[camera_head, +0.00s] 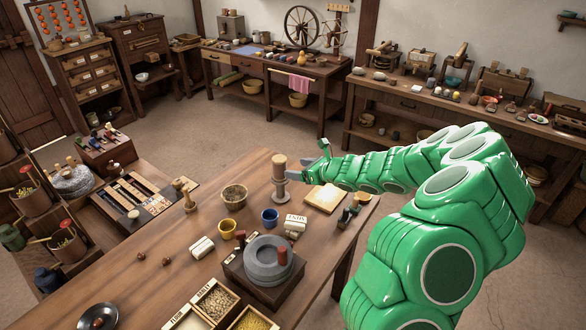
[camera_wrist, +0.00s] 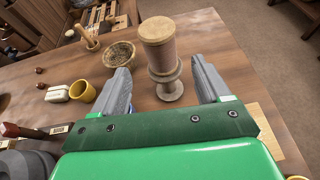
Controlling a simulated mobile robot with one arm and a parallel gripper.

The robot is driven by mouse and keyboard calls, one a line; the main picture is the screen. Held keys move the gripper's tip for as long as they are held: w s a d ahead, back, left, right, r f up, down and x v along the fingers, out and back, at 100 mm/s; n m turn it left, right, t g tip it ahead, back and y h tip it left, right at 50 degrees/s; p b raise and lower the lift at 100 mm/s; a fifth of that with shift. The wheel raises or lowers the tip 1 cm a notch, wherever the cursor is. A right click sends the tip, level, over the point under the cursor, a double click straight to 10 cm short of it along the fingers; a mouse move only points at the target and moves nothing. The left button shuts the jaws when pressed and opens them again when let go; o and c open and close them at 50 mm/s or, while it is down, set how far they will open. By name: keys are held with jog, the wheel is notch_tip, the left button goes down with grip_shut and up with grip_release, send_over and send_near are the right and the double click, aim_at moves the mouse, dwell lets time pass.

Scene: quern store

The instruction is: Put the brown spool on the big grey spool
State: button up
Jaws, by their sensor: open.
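The brown spool (camera_head: 279,165) stands upright on top of the big grey spool (camera_head: 280,190), near the back edge of the wooden table. In the wrist view the brown spool (camera_wrist: 159,38) has a pale tan top and rests on the wider grey spool (camera_wrist: 168,88). My gripper (camera_head: 303,165) is beside the spools, on their right in the head view. In the wrist view my gripper (camera_wrist: 160,65) is open, with a finger to either side of the spools and a gap on each side. Nothing is held.
A woven bowl (camera_head: 235,196), a blue cup (camera_head: 270,217), a yellow cup (camera_head: 227,229) and a wooden stand (camera_head: 184,194) are near the spools. A grey stone quern (camera_head: 266,262) and grain boxes stand closer. The table's left middle is mostly clear.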

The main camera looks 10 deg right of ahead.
jog(key=shift+v, duration=1.05)
